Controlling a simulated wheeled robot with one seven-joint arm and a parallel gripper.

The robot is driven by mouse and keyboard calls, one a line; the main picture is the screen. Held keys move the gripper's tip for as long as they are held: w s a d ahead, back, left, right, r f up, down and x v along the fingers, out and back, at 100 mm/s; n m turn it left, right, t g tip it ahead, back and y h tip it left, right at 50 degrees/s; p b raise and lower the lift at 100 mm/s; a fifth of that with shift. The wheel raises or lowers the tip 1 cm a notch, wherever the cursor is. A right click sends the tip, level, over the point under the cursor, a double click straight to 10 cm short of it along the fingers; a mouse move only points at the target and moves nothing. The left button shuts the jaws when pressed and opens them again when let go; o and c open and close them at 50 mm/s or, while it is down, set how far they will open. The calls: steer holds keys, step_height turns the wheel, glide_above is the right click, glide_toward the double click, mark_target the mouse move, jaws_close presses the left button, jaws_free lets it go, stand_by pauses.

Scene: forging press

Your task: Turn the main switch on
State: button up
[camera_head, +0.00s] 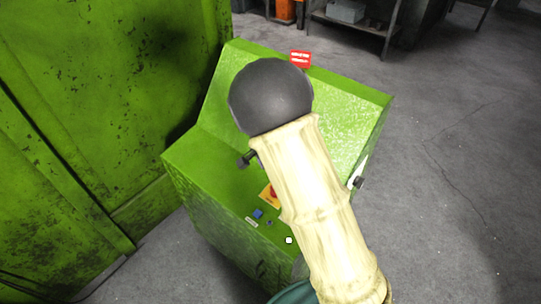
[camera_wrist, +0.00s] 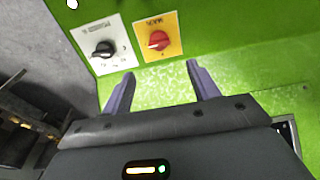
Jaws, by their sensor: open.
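The main switch (camera_wrist: 158,40) is a red rotary knob on a yellow plate, seen upside down in the wrist view on a green panel. My gripper (camera_wrist: 160,76) is open and empty. Its two purple fingers point toward the panel, with their tips just below the yellow plate in the picture. The knob is above the gap between the fingers and appears apart from them. In the head view my arm covers part of the green console (camera_head: 345,98), and I cannot make out the main switch or the gripper there.
A white plate with a black selector knob (camera_wrist: 103,49) sits beside the yellow plate. The console top has a red button on a yellow plate (camera_head: 266,197) and a blue button (camera_head: 257,213). A green machine wall (camera_head: 90,100) stands left; floor (camera_head: 450,170) is clear right.

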step_height(320, 180, up, 7)
steer(key=shift+s+a, duration=0.35)
steer(key=shift+s, duration=0.1)
steer(key=s+d+r+n+p, duration=0.1)
steer(key=s+d+n, duration=0.3)
steer(key=s+d, duration=0.4)
steer(key=s+d+r+n+t+y+p, duration=0.1)
steer(key=s+d+r+n+p, duration=0.1)
steer(key=s+d, duration=0.6)
step_height(320, 180, up, 3)
steer(key=shift+s+d+f+n, duration=0.15)
steer(key=shift+s+d+n, duration=0.2)
steer(key=shift+n, duration=0.55)
stand_by(0.8)
